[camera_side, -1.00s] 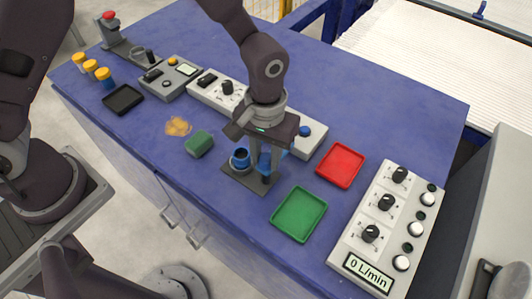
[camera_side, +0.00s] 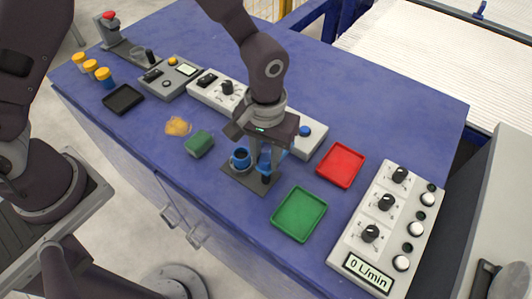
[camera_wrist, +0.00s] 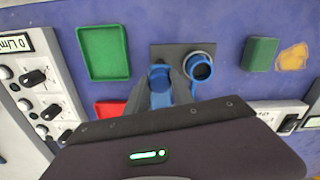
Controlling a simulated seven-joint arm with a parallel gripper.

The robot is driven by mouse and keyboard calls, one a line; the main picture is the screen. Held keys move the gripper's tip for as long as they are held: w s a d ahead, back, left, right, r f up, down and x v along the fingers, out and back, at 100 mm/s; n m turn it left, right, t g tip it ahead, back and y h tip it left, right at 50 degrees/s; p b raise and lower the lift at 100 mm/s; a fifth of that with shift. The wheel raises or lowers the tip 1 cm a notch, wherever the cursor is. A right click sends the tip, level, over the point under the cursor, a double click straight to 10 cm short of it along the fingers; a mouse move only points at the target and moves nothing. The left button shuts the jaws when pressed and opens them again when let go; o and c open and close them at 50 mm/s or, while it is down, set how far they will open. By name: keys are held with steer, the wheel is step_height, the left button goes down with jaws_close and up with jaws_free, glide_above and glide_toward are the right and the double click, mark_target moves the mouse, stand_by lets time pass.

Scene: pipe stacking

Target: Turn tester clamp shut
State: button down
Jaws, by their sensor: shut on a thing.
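The tester stands on a dark square plate (camera_side: 232,168) near the front of the blue table. A blue round holder (camera_side: 240,159) with a dark opening is on the plate's left side; it also shows in the wrist view (camera_wrist: 201,68). Next to it is the blue clamp handle (camera_wrist: 160,76). My gripper (camera_side: 267,172) points down over the right side of the plate, shut on the blue clamp handle. In the wrist view the fingers (camera_wrist: 170,88) hide part of the handle. I cannot tell how far the clamp is turned.
A green tray (camera_side: 299,214) and a red tray (camera_side: 341,165) lie to the right, both empty. A panel with knobs (camera_side: 385,230) reads 0 L/min. A green sponge (camera_side: 199,144) lies left of the plate. Grey control boxes (camera_side: 170,77) stand behind.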

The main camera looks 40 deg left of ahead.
steer(key=shift+n, duration=0.4)
steer(key=n, duration=1.3)
steer(key=shift+r, duration=0.1)
steer(key=shift+n, duration=2)
steer(key=c, duration=1.1)
jaws_free()
